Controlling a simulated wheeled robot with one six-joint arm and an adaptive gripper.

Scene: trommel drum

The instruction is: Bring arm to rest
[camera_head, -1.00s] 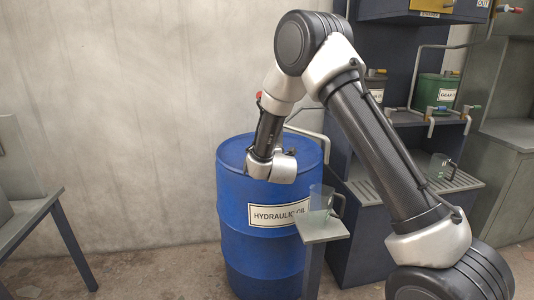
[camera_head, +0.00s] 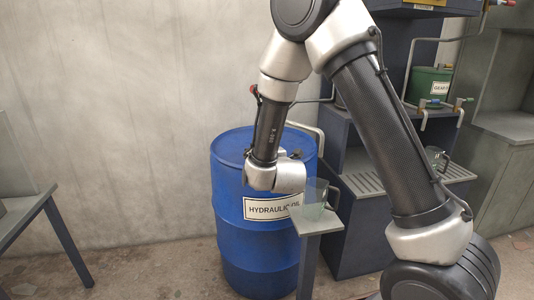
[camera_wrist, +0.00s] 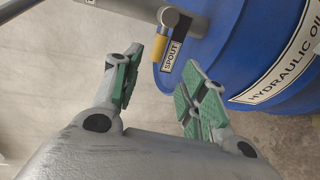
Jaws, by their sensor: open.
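My gripper (camera_wrist: 163,72) shows in the wrist view with its two green-padded fingers apart and nothing between them. In the head view my arm is bent over in front of the blue drum labelled hydraulic oil (camera_head: 250,235), and its fingers cannot be made out. In the wrist view the drum (camera_wrist: 235,55) lies beyond the fingers.
A clear jug (camera_head: 314,192) stands on a small grey stand (camera_head: 318,222) close to my wrist. A dark shelf unit (camera_head: 365,235) with a green can (camera_head: 428,82) and taps is behind my arm. A grey table (camera_head: 30,215) is at left. Floor between table and drum is clear.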

